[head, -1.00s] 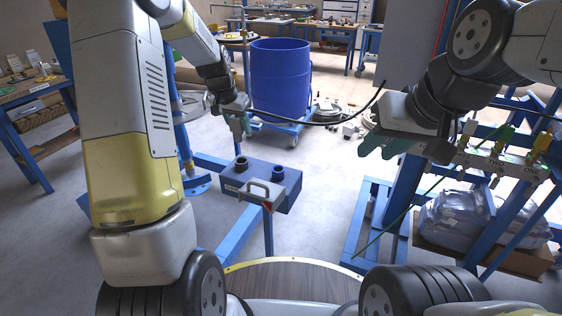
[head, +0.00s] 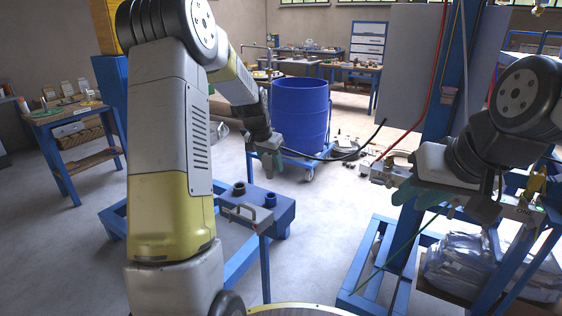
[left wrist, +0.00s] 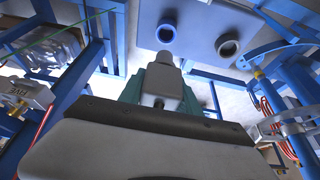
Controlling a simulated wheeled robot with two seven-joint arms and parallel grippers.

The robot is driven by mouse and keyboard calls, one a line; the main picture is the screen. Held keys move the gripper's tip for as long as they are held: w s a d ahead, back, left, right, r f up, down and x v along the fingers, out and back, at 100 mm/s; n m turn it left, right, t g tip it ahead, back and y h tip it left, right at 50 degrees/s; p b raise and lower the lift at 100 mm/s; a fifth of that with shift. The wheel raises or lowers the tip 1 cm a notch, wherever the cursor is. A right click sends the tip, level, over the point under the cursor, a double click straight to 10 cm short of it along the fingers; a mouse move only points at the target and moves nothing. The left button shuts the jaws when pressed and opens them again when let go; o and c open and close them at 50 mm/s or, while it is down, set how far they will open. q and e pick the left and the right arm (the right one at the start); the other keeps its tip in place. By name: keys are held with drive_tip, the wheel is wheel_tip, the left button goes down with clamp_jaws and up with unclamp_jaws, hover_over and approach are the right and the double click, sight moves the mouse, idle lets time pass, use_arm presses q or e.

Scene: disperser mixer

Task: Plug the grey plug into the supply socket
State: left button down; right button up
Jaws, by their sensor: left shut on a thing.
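My left gripper (head: 270,160) is shut on the grey plug (left wrist: 164,72), which points away from the wrist between the green fingers. In the head view the plug is mostly hidden by the fingers, and a black cable trails from it to the right. Below is a blue box (head: 285,210) with two round sockets on top: a dark grey one (head: 239,188) and a blue one (head: 270,199). In the left wrist view the blue socket (left wrist: 165,33) and the grey socket (left wrist: 227,45) are ahead of the plug, apart from it. My right gripper (head: 432,196) is at the right; its opening is unclear.
A metal handle (head: 243,211) stands at the box's front. A blue barrel (head: 300,115) stands behind on a wheeled base. A blue frame with a shelf of wrapped bags (head: 480,268) is at the right. A workbench (head: 75,115) is at the left.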

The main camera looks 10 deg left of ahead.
sight(268, 177)
use_arm(q)
drive_tip(key=shift+d, duration=0.1)
drive_tip(key=shift+f, duration=2.9)
drive_tip(key=shift+f, duration=2.05)
drive_tip(key=c, duration=0.8)
unclamp_jaws()
drive_tip(key=shift+o, duration=0.2)
drive_tip(key=shift+v, duration=3.95)
